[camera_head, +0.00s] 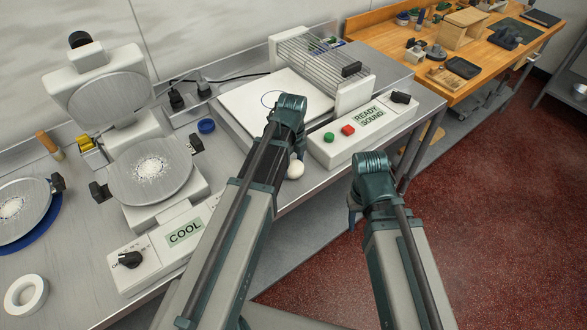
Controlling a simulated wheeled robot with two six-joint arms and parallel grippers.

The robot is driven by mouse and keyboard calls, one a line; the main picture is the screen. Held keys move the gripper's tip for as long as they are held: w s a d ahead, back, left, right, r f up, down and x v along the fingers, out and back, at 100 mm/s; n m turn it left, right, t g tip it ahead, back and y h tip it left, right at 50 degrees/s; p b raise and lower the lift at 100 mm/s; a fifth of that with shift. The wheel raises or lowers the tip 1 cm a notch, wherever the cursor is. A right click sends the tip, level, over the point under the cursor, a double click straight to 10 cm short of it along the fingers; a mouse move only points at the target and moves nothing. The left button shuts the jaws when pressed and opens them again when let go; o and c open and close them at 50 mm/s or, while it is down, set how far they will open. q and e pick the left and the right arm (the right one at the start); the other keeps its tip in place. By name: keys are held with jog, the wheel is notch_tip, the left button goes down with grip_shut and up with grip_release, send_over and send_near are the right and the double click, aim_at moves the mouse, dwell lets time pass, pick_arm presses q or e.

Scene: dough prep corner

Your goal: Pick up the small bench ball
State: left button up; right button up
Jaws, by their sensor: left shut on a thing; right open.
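The small bench ball (296,169) is round and off-white. It shows just right of my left forearm, beside the front edge of the steel bench in the picture. My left gripper (291,160) is mostly hidden under its own wrist and is shut on the ball; the finger contact is hard to see. Whether the ball touches the bench cannot be told. My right gripper (354,212) is open and empty, mostly hidden behind its wrist, over the floor in front of the bench.
A press with a round plate (150,205) and a COOL panel (185,232) stands left. A white board (250,108) and wire rack (318,60) lie behind my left wrist. A READY SOUND box (365,118) stands right of the ball. A white ring (25,294) lies front left.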

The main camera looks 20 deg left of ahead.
pick_arm(q)
jog(key=shift+r, duration=0.2)
notch_tip(320, 180, up, 10)
jog(key=p, duration=1)
jog(key=shift+f, duration=0.15)
notch_tip(320, 180, up, 5)
jog(key=p, duration=0.5)
send_over(292, 171)
jog(key=shift+f, duration=0.15)
notch_tip(292, 171, down, 9)
jog(key=b, duration=0.9)
